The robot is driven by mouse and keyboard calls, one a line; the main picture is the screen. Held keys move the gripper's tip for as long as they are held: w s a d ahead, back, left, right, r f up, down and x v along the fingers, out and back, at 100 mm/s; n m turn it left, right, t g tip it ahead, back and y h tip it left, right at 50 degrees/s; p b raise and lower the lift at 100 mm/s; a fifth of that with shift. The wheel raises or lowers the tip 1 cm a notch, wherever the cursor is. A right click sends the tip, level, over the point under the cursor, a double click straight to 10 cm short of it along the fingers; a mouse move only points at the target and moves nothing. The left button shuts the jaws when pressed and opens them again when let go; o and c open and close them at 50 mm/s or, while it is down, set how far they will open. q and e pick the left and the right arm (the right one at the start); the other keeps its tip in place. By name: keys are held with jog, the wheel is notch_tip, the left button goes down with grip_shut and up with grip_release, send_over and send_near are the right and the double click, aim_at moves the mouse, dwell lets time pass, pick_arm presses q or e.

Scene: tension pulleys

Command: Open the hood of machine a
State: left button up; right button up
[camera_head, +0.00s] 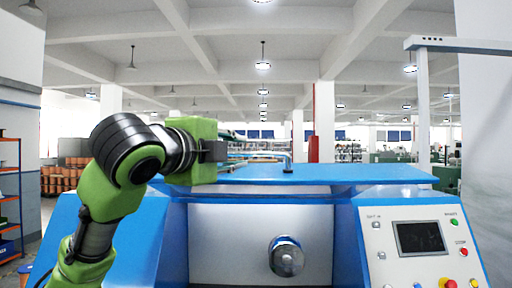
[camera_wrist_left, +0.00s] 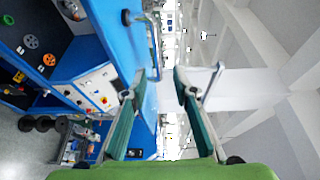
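Machine a shows as a blue machine with a white front panel (camera_head: 240,228). Its flat blue hood (camera_head: 340,173) lies level on top and looks closed. A thin bar handle (camera_head: 289,161) stands on the hood; it also shows in the left wrist view (camera_wrist_left: 157,40). My left gripper (camera_head: 236,150) is above the left part of the hood, pointing right along it. In the left wrist view its two fingers (camera_wrist_left: 158,76) are spread apart and empty. My right gripper is out of view.
A round metal knob (camera_head: 287,256) sticks out of the front panel. A control panel (camera_head: 420,245) with a dark screen and several buttons is at the right. A shelf (camera_head: 10,190) stands at the far left. The air above the hood's right part is clear.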

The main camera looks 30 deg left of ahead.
aim_at(256, 155)
pick_arm(q)
jog(key=w, duration=0.1)
jog(key=w+p, duration=0.1)
jog(key=w, duration=0.3)
jog(key=shift+a+f, duration=0.2)
jog(key=shift+a, duration=0.2)
jog(key=w, duration=0.1)
jog(key=w+p, duration=0.1)
jog(key=w, duration=0.1)
jog(key=w+p, duration=0.1)
jog(key=w, duration=0.1)
jog(key=shift+w+a+f, duration=0.1)
jog(key=shift+a+f, duration=0.1)
jog(key=shift+a, duration=0.2)
jog(key=shift+w, duration=0.15)
jog(key=shift+c, duration=1.4)
grip_shut()
jog(key=shift+f, duration=0.1)
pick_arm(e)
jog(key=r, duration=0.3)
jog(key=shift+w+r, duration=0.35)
